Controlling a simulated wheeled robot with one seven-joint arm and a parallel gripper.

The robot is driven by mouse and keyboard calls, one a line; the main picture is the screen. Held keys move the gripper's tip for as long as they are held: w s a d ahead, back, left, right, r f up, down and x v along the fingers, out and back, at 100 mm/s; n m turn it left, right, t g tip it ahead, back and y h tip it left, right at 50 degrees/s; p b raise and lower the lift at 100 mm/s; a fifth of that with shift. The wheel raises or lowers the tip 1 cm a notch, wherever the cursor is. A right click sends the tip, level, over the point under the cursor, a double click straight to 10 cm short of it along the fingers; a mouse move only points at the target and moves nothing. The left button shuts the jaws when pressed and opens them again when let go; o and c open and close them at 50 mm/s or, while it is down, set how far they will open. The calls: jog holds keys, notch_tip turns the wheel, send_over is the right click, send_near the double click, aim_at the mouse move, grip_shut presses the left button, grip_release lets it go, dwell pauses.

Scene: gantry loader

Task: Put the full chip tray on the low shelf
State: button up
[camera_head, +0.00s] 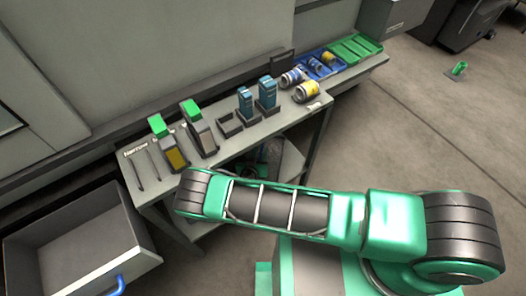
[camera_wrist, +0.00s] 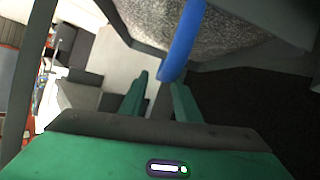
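The chip tray (camera_head: 70,245) is a grey open box at the lower left of the head view, with a blue handle (camera_head: 118,284) on its near side. In the wrist view its speckled grey contents (camera_wrist: 220,30) show at the top. The blue handle (camera_wrist: 184,40) also shows there, its lower end close to the tip of the right finger. My gripper (camera_wrist: 160,82) is open, its two green fingers apart. I cannot tell whether a finger touches the handle. The gripper is not visible in the head view. A low shelf (camera_head: 288,160) shows partly under the bench, behind my arm.
The bench top (camera_head: 240,142) holds tool holders, a small dark tray, cans (camera_head: 306,91), a blue bin and a green tray (camera_head: 354,47). A grey machine wall stands behind it. The floor (camera_head: 420,120) at right is mostly clear, with a small green object (camera_head: 458,69).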

jog(key=v, duration=1.1)
jog(key=shift+d, duration=0.2)
